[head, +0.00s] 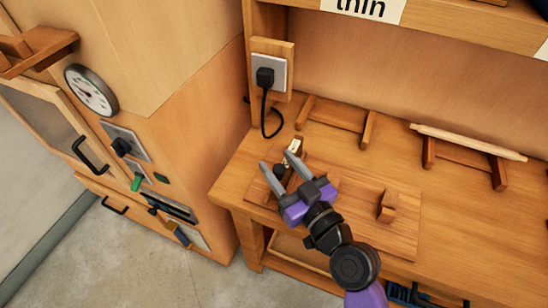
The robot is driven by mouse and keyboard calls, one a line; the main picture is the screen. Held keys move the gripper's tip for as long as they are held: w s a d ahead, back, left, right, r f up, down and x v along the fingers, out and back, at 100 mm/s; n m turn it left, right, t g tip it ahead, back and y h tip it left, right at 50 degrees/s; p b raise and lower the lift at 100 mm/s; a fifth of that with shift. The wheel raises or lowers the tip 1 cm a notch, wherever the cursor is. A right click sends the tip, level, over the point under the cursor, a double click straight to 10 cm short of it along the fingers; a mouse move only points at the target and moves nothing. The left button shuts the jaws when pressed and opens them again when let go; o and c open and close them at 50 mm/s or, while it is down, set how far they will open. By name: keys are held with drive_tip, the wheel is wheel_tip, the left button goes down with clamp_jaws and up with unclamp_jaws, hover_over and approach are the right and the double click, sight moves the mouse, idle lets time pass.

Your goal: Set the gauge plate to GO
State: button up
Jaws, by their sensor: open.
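A small wooden fixture on the bench has a pale label (295,145) with dark markings too small to read. A dark round knob (280,171) sits just below the label, between my fingers. I take this to be the gauge plate, but its setting cannot be read. My gripper (279,161) is open over it, one finger on each side of the knob. Whether the fingers touch the fixture cannot be told. My gripper's body hides part of the fixture.
A wooden board with an upright block (386,206) lies right of my gripper. Wooden racks (335,114) stand behind, one with a pale rod (468,142) across it. A black plug (265,77) with a hanging cord is behind. A cabinet with a round dial (91,91) stands left.

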drive_tip(key=b+v, duration=0.1)
drive_tip(key=v, duration=0.3)
drive_tip(key=shift+s+d, duration=0.25)
drive_tip(key=shift+d, duration=0.05)
drive_tip(key=s+d+f+m+h, duration=0.1)
drive_tip(key=s+d+f, duration=0.1)
drive_tip(key=d, duration=0.1)
drive_tip(key=s+d+f+m+h, duration=0.1)
drive_tip(key=s+d+f+h, duration=0.1)
drive_tip(key=s+d+f, duration=0.1)
drive_tip(key=shift+s, duration=0.1)
drive_tip(key=s+d+f+m+h, duration=0.1)
drive_tip(key=s+d+m+h, duration=0.15)
drive_tip(key=s+d, duration=0.45)
drive_tip(key=s+d+f+m+h, duration=0.1)
drive_tip(key=s+d+h, duration=0.25)
drive_tip(key=s, duration=0.75)
drive_tip(key=s+d+r+m+h+p, duration=0.1)
drive_tip(key=s+r, duration=0.4)
drive_tip(key=s, duration=0.3)
drive_tip(key=shift+s+r, duration=0.15)
drive_tip(key=shift+s, duration=0.25)
drive_tip(key=shift+d, duration=0.15)
